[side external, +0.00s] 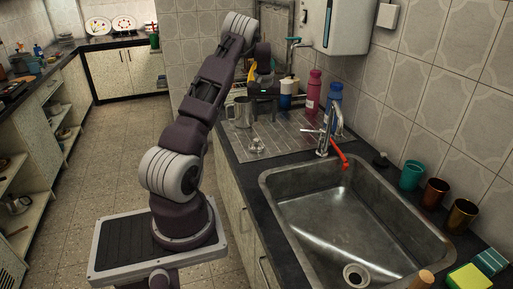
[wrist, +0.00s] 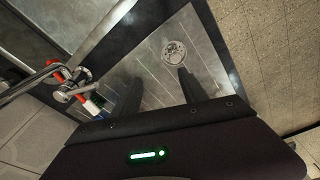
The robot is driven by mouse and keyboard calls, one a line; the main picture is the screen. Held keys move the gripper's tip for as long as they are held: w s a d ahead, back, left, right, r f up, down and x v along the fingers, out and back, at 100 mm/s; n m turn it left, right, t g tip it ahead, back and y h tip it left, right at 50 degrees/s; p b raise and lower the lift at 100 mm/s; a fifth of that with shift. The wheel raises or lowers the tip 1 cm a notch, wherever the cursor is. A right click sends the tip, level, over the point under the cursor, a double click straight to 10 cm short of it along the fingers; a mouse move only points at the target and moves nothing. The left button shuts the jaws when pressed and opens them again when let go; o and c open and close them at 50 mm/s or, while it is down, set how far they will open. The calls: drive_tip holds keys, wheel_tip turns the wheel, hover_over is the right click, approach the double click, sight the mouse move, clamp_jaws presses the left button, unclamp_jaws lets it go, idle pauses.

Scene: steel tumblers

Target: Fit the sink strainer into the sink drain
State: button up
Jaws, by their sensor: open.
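The sink strainer (side external: 257,146), a small metal disc with a raised knob, sits on the ribbed steel drainboard left of the basin. In the wrist view the strainer (wrist: 174,52) lies just beyond my fingertips, nearer the finger on the right. My gripper (wrist: 158,82) is open and empty, its two dark fingers apart. In the side view my gripper (side external: 266,98) is above the back part of the drainboard, behind the strainer. The sink drain (side external: 356,275) is a round hole in the basin floor near the front, with nothing seen over it.
A steel mug (side external: 240,112) is beside my gripper; bottles (side external: 313,92) stand behind. Cups (side external: 434,193) line the right counter, with a sponge (side external: 468,278) near the front. The steel basin (side external: 325,225) looks empty.

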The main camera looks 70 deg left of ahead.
sight(256, 139)
drive_tip(key=shift+n, duration=0.3)
drive_tip(key=a+f, duration=0.1)
drive_tip(key=s+f, duration=0.1)
drive_tip(key=s+a+f, duration=0.1)
drive_tip(key=f, duration=0.1)
drive_tip(key=shift+a, duration=0.35)
wheel_tip(256, 139, down, 7)
drive_tip(key=shift+s+r, duration=0.1)
drive_tip(key=shift+r, duration=0.1)
drive_tip(key=shift+c, duration=0.4)
clamp_jaws()
